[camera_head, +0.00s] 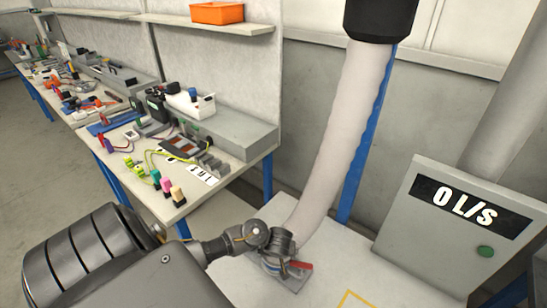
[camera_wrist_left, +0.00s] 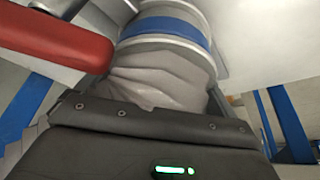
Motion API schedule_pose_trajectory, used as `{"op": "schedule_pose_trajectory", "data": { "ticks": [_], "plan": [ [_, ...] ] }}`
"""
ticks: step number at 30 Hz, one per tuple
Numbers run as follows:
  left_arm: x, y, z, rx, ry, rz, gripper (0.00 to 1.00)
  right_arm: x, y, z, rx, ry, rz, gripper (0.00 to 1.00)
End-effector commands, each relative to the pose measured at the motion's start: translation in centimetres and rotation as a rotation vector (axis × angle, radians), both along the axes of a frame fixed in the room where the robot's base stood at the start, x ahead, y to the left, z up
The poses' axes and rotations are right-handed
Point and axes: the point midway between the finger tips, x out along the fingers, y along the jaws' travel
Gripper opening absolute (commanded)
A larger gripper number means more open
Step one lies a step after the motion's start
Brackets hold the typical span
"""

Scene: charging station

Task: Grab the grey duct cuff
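A pale grey duct (camera_head: 342,140) hangs from a black fitting (camera_head: 380,18) and runs down to a dark coupling on a bench top. The grey duct cuff (camera_wrist_left: 165,75) fills the middle of the left wrist view, wrinkled, below a white ring and a blue band (camera_wrist_left: 165,30). A red handle (camera_wrist_left: 55,38) lies beside it; it also shows in the head view (camera_head: 301,265). My left gripper (camera_wrist_left: 150,145) is right at the cuff, its dark body across the bottom of the wrist view. Its fingertips cannot be made out. My right gripper is not in view.
A grey box reading "0 L/S" (camera_head: 440,235) with a green button stands on the right of the white bench top (camera_head: 345,270). A cluttered workbench (camera_head: 150,170) is at the left. A blue post (camera_head: 365,150) rises behind the duct.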

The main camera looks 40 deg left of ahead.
Motion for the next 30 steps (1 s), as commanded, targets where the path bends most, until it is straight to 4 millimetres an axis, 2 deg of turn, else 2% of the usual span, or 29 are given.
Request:
{"op": "schedule_pose_trajectory", "data": {
  "ticks": [1,4,12,17,22,30],
  "plan": [
    [0.0,0.0,0.0,0.000,0.000,0.000,0.75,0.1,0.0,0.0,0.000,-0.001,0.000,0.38],
    [0.0,0.0,0.0,-0.001,0.001,0.000,0.63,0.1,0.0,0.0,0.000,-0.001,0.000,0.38],
    [0.0,0.0,0.1,0.000,0.000,0.001,0.63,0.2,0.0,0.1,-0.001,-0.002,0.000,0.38],
    [0.0,-0.1,1.1,-0.003,-0.001,0.001,0.63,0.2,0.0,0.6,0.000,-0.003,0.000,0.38],
    [-0.4,-0.2,4.0,-0.005,-0.001,0.003,0.63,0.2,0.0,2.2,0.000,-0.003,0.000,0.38],
    [-5.4,-0.7,10.0,-0.004,0.000,0.004,0.63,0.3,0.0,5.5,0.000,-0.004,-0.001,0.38]
  ]
}}
